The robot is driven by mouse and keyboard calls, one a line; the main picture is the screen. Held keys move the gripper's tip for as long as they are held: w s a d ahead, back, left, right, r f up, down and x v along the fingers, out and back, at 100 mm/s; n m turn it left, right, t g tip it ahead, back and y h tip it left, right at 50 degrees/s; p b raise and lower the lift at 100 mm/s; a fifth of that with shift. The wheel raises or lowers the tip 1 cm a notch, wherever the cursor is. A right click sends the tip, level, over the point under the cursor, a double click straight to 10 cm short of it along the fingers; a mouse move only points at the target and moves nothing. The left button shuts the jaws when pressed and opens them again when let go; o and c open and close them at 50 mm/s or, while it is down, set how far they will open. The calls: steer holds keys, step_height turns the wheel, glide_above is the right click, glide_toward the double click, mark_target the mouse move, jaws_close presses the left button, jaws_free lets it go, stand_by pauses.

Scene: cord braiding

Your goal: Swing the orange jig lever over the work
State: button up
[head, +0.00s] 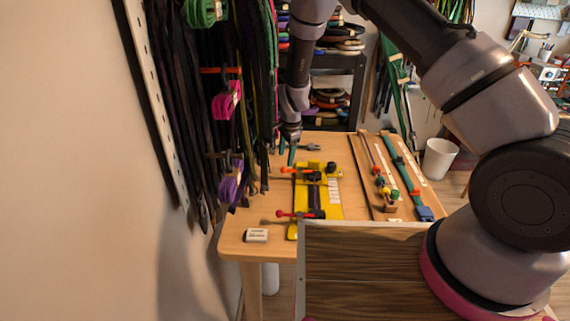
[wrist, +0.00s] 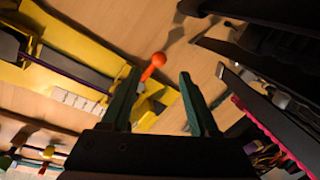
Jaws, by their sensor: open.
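The yellow jig (head: 333,205) lies on the wooden table, and part of it shows in the wrist view (wrist: 70,45). The orange lever (head: 287,170) sticks out to the left from the jig's far end. In the wrist view the orange lever's (wrist: 158,59) round knob appears between my fingertips, with its short arm running to the yellow jig. My gripper (head: 287,151) is open, above the far end of the table, close to the lever; its two green fingers show in the wrist view (wrist: 160,75). I cannot tell whether either finger touches the knob.
A red-knobbed lever (head: 282,213) sits at the jig's near end. A white block (head: 256,235) lies at the table's front left. Hanging cords (head: 225,100) crowd the left side. A wooden board with coloured beads (head: 381,185) lies right of the jig.

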steer(key=r, duration=0.5)
steer(key=shift+s+d, duration=0.3)
steer(key=shift+s, duration=0.1)
steer(key=s+d+r+n+t+y, duration=0.1)
steer(key=d+r, duration=0.4)
steer(key=r, duration=0.4)
steer(key=s+d+r+n, duration=0.15)
steer(key=d+r, duration=0.25)
steer(key=r, duration=0.6)
steer(key=s+d+r+t+y, duration=0.1)
steer(key=s+d+r, duration=0.1)
steer(key=d+r, duration=0.5)
steer(key=s+d+r+n+t, duration=0.1)
steer(key=s+d+r, duration=0.3)
steer(key=s, duration=0.3)
steer(key=s+d+r+n+t, duration=0.1)
steer(key=s+d+r, duration=0.3)
steer(key=s, duration=0.4)
steer(key=s+d+r+n+t+h, duration=0.1)
steer(key=s+d+r+n, duration=0.1)
steer(key=s+d+r, duration=0.2)
steer(key=s+r, duration=0.2)
steer(key=s, duration=0.1)
steer(key=shift+s+d+r+n, duration=0.2)
steer(key=shift+d+r+n, duration=0.1)
steer(key=shift+r+n, duration=0.05)
